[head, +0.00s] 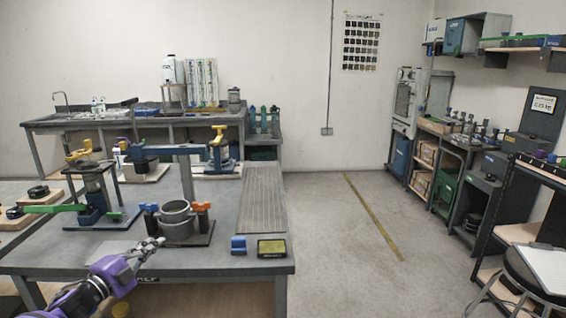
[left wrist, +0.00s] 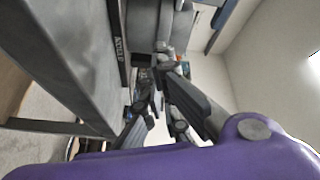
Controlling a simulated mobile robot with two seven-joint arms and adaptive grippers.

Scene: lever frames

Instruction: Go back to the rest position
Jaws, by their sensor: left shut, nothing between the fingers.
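My left gripper (head: 150,245) is purple with dark grey fingers and points away and to the right, by the front edge of the grey table (head: 215,262). It is shut and empty. The left wrist view shows its fingers (left wrist: 158,92) beside the table's side, with no object between them. In the head view it appears just in front of a fixture with a grey cylinder (head: 177,222) and blue and orange handles. A lever frame with a green lever (head: 55,209) stands further left. My right gripper is not in view.
A frame with a yellow lever (head: 218,135) stands further back. A round stool (head: 520,272) stands at right; the floor (head: 340,235) between is clear.

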